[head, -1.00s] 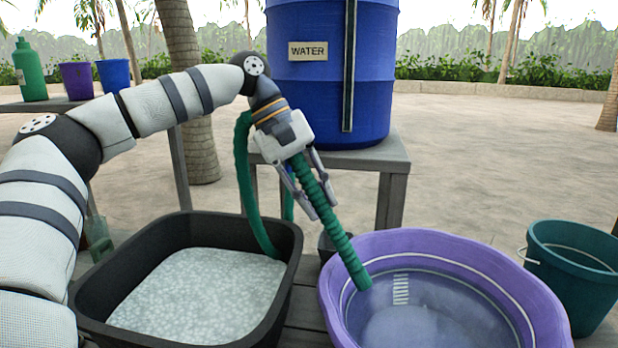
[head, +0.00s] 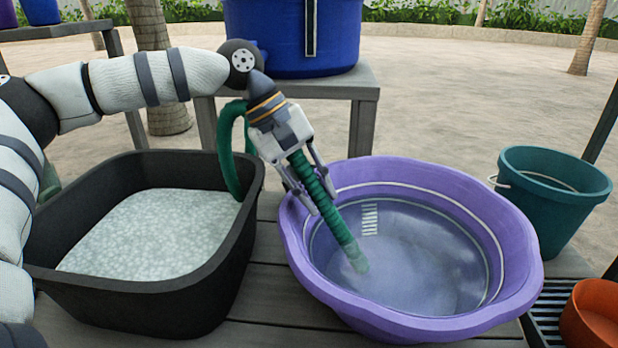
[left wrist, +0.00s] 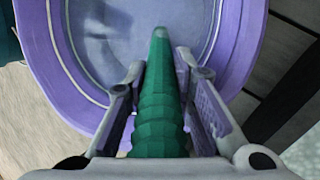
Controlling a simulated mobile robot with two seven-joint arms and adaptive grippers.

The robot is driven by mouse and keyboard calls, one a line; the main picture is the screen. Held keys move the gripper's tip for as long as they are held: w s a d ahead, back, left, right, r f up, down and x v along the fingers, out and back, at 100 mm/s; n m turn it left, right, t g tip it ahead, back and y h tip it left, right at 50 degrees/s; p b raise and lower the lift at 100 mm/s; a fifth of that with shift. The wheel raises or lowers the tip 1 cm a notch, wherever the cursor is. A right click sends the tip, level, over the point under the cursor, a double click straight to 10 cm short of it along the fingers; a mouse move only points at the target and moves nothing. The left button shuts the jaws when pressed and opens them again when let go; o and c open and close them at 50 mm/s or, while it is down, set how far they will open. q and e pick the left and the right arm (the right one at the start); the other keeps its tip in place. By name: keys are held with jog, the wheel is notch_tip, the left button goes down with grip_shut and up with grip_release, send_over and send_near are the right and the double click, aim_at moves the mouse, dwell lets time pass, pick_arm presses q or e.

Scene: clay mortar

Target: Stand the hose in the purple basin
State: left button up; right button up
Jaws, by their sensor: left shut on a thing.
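The green ribbed hose (head: 326,208) slants down to the right, its free end inside the purple basin (head: 509,252) over the left part of its floor. The basin seems to hold clear water, and the hose's tip looks dipped in it. My left gripper (head: 321,200) is shut on the hose above the basin's back left rim. In the left wrist view the hose (left wrist: 158,95) runs between both fingers toward the basin (left wrist: 238,50). The hose's other part loops behind the gripper down to the black tub. My right gripper is not in view.
The black tub (head: 190,300) with pale speckled contents stands left of the basin on the slatted table (head: 270,285). A blue water barrel (head: 270,35) stands on a stand behind. A teal bucket (head: 545,215) and an orange pot (head: 590,320) are at the right.

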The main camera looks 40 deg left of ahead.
pick_arm(q)
jog(key=shift+f, duration=0.1)
jog(key=o, duration=1.1)
jog(key=shift+d, duration=0.1)
jog(key=o, duration=0.3)
jog(key=shift+f, duration=0.1)
jog(key=o, duration=0.4)
jog(key=shift+c, duration=0.2)
jog(key=shift+o, duration=0.8)
jog(key=shift+a, duration=0.2)
